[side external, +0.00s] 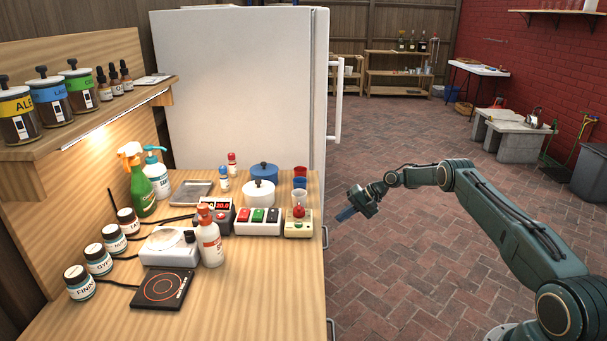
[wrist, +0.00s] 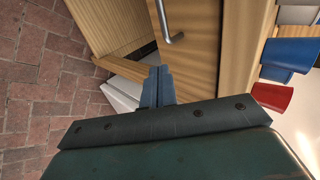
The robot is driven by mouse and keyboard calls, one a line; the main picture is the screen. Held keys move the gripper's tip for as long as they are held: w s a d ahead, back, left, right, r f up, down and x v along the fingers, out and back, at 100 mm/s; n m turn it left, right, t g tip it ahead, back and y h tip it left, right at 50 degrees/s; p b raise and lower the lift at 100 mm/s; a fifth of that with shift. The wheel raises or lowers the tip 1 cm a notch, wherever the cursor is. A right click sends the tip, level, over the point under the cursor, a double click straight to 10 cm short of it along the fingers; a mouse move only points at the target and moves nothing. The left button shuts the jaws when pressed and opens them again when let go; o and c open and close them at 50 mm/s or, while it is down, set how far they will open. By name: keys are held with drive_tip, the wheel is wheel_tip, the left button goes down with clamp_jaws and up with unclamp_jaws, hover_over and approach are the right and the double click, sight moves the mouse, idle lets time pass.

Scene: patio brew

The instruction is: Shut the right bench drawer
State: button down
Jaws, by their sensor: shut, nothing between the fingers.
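The bench (side external: 270,290) stands at left in the side view, with a metal handle (side external: 325,237) at its right edge. In the wrist view, a wooden drawer front (wrist: 200,62) carries a grey bar handle (wrist: 175,37). A dark gap shows beside its lower edge; I cannot tell how far the drawer stands out. My gripper (side external: 345,214) is shut and empty, just right of the bench's right edge in the side view. In the wrist view, its fingertips (wrist: 159,70) lie over the drawer front's lower corner, below the handle. I cannot tell whether they touch it.
A second handle (side external: 331,328) shows at the bench's near right edge. Red and blue cups (side external: 300,183) stand near the far right edge of the bench top. A white fridge (side external: 240,90) stands behind. The brick floor (side external: 410,260) around my arm is clear.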

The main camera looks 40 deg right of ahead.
drive_tip(key=v, duration=0.6)
drive_tip(key=shift+s, duration=0.15)
drive_tip(key=shift+d+r, duration=0.1)
drive_tip(key=shift+r, duration=0.1)
